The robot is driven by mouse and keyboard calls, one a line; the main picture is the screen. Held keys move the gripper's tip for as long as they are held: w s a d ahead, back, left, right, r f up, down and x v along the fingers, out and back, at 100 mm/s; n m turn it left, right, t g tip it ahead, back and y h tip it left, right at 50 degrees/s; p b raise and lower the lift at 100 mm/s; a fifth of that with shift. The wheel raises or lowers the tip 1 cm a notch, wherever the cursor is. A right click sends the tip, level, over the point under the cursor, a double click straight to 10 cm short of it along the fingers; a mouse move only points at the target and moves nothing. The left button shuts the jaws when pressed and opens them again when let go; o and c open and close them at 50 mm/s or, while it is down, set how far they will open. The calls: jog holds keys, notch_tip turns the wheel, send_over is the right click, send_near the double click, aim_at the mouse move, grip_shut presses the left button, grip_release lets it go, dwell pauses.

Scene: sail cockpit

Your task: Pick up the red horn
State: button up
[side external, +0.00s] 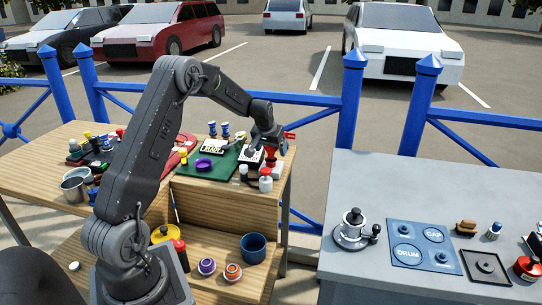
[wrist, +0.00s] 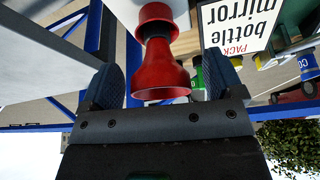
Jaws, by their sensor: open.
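The red horn (wrist: 162,68) is in the middle of the wrist view, its flared mouth towards my gripper and its narrow neck leading to a red collar on a white body. My gripper (wrist: 160,84) is open, with one dark blue-grey finger on each side of the horn. Gaps show between the horn and both fingers. In the side view my gripper (side external: 269,148) is low over the right end of the wooden bench. A small red part shows just below it. A white canister with a red top (side external: 266,181) stands near the bench edge.
A green mat (side external: 222,172) holds a purple ring (side external: 204,164) and a white card (side external: 212,146). A sign reading "bottle mirror" (wrist: 237,25) is close to the right finger. Blue railing (side external: 305,99) runs behind. A grey counter (side external: 360,177) stands to the right.

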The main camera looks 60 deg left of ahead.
jog(key=shift+c, duration=0.2)
jog(key=c, duration=1.1)
